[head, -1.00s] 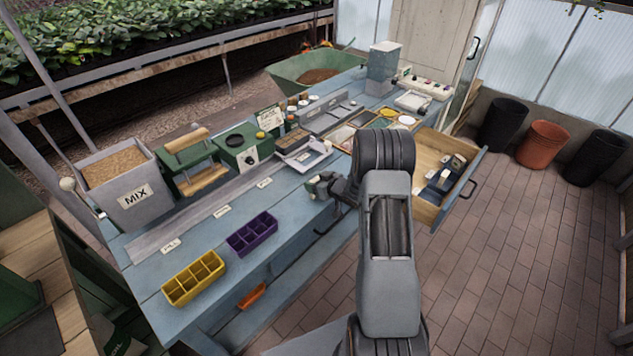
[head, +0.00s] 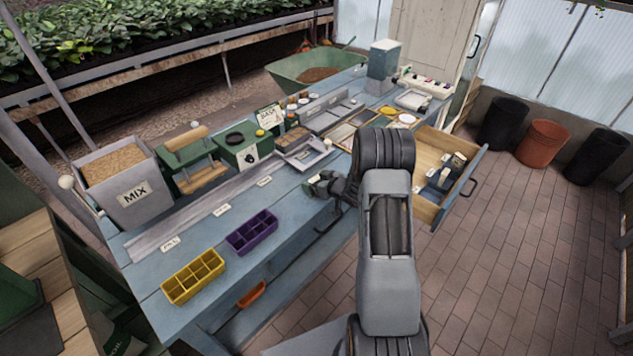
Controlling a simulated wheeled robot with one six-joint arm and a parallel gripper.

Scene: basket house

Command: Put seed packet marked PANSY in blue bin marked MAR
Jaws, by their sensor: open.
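An open wooden drawer (head: 428,163) sticks out of the right side of the blue bench. Small packet-like items (head: 455,163) and a dark blue piece (head: 435,180) lie in it. Their lettering is too small to read, so I cannot tell which is the PANSY packet or whether the blue piece is the MAR bin. My gripper (head: 317,185) is open over the bench's front edge, left of the drawer. My arm hides part of the bench and the drawer's left end.
A yellow divided tray (head: 193,277) and a purple one (head: 251,232) stand on the bench (head: 215,240). A MIX box (head: 123,182), a green device (head: 240,150) and shallow trays (head: 352,137) line its back. The brick floor (head: 520,260) at right is clear.

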